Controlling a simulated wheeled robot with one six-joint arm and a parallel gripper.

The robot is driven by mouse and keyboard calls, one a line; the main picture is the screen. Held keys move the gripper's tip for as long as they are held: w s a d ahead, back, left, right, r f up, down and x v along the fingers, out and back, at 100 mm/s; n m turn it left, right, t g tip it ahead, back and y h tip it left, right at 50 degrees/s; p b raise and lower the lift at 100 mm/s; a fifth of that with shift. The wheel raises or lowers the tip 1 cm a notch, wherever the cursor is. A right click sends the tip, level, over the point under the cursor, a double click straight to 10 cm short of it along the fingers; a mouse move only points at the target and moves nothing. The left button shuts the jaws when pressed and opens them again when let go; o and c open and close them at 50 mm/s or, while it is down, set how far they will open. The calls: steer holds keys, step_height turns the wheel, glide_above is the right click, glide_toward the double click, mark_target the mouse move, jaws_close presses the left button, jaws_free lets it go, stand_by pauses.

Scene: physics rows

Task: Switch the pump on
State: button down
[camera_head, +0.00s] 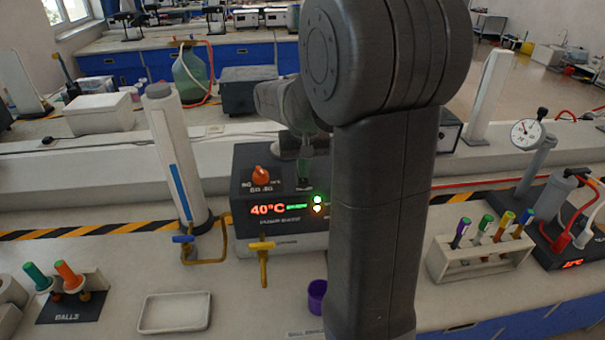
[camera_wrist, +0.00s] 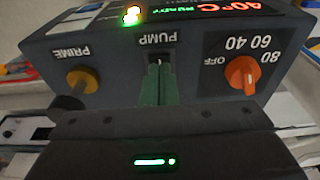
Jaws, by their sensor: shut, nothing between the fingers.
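A dark control box (camera_head: 245,190) stands on the bench in the head view, with a lit red 40°C readout and lit lamps. In the wrist view its panel appears upside down. The pump switch (camera_wrist: 159,60) sits in a small dark slot beside the PUMP label. My gripper (camera_head: 304,180) is shut and reaches down to the top panel. In the wrist view its green fingers (camera_wrist: 159,72) are right at the switch and hide part of it. I cannot tell whether they touch it, or which way the switch is set.
An orange dial (camera_wrist: 241,74) and a yellow PRIME knob (camera_wrist: 82,80) flank the switch. A white column (camera_head: 172,150), a yellow tap (camera_head: 262,255), a white tray (camera_head: 175,312) and a purple cup (camera_head: 316,296) stand near the box. A tube rack (camera_head: 480,262) is right of my arm.

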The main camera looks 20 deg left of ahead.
mark_target(303, 181)
step_height(303, 181, up, 6)
steer(key=p, duration=0.4)
steer(key=shift+p, duration=0.3)
step_height(303, 181, down, 7)
steer(key=b, duration=0.6)
steer(key=shift+r, duration=0.1)
stand_by(0.5)
